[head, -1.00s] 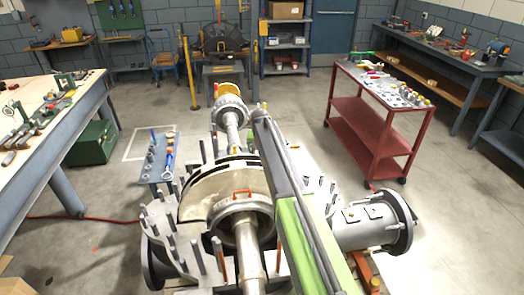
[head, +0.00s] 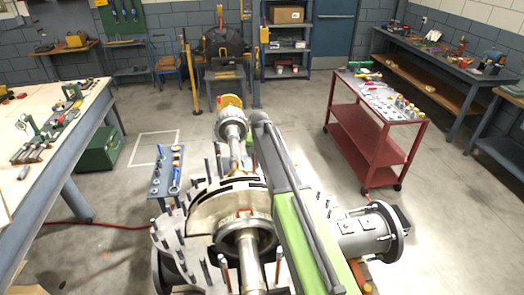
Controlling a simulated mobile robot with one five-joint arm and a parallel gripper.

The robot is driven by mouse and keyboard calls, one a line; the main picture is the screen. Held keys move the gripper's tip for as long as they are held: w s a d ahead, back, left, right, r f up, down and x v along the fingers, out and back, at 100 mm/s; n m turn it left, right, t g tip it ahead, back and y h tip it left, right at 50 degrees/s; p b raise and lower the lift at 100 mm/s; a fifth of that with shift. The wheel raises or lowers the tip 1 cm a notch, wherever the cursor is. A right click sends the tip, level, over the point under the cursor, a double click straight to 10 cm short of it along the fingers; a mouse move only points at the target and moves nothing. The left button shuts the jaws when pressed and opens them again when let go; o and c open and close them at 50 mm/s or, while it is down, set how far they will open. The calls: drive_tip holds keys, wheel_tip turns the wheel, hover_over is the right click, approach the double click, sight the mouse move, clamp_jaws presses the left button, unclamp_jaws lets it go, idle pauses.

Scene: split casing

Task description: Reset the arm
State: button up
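My arm, green and grey, reaches from the bottom right up over the split casing. My gripper is not visible at its far end, so its state does not show. The split casing (head: 215,212) lies open below the arm, with upright studs around its flange and a shaft (head: 248,262) running through it. A small orange-red handle (head: 245,211) sits on the ring around the shaft. The casing's right part is partly hidden behind my arm. A round flanged pipe end (head: 365,235) sticks out at the right.
A red cart (head: 366,133) with small parts stands at the right. A workbench (head: 62,165) with tools stands at the left, with a green box (head: 98,150) beside it. A small tool stand (head: 163,183) is left of the casing. Floor is clear between casing and cart.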

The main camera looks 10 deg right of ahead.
drive_tip(key=shift+s+r, duration=0.15)
drive_tip(key=shift+r, duration=0.2)
drive_tip(key=s+f+n+g+b, duration=0.1)
drive_tip(key=s+f+b, duration=0.3)
drive_tip(key=s, duration=0.7)
drive_tip(key=s+d+f+n+g+b, duration=0.1)
drive_tip(key=s+f+b, duration=0.3)
drive_tip(key=s, duration=0.7)
drive_tip(key=s+f+n+g+y+b, duration=0.1)
drive_tip(key=s+f+b, duration=0.3)
drive_tip(key=s, duration=0.7)
wheel_tip(320, 180, down, 2)
drive_tip(key=shift+s+d+f+g+b, duration=0.15)
drive_tip(key=shift+s+d+g+b, duration=0.15)
drive_tip(key=shift+g, duration=0.3)
